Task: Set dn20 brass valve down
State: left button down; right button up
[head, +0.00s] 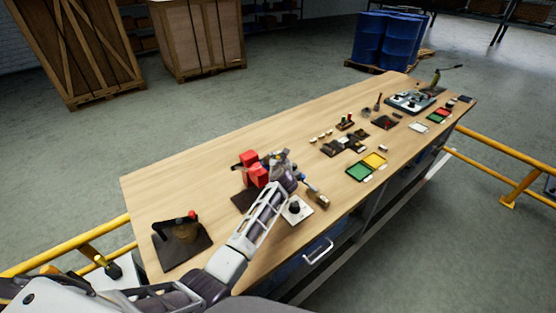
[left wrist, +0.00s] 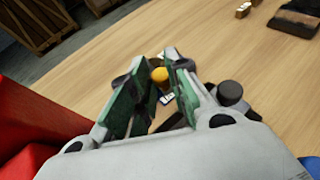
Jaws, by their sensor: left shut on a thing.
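My left gripper (head: 281,159) is over the middle of the wooden workbench, beside a red block-shaped part. In the left wrist view my left gripper (left wrist: 155,82) has its green-padded fingers on either side of a small yellow rounded piece, which I take to be the brass valve (left wrist: 159,74). The fingers are shut on it and hide most of its body. A small white and blue patch shows just below the yellow piece. In the head view the valve is too small and hidden to make out. I cannot tell whether it touches the bench. My right gripper is not in view.
The red part (head: 255,170) stands close left of my gripper. A white plate with a black knob (head: 295,209) and a brown cylinder (head: 318,200) lie nearer the front edge. Green and yellow trays (head: 360,172) are to the right. The bench's back left is clear.

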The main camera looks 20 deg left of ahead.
pick_arm(q)
jog(key=shift+f, duration=0.2)
jog(key=c, duration=1.3)
grip_release()
jog(key=shift+f, duration=0.1)
jog(key=shift+r, duration=5.1)
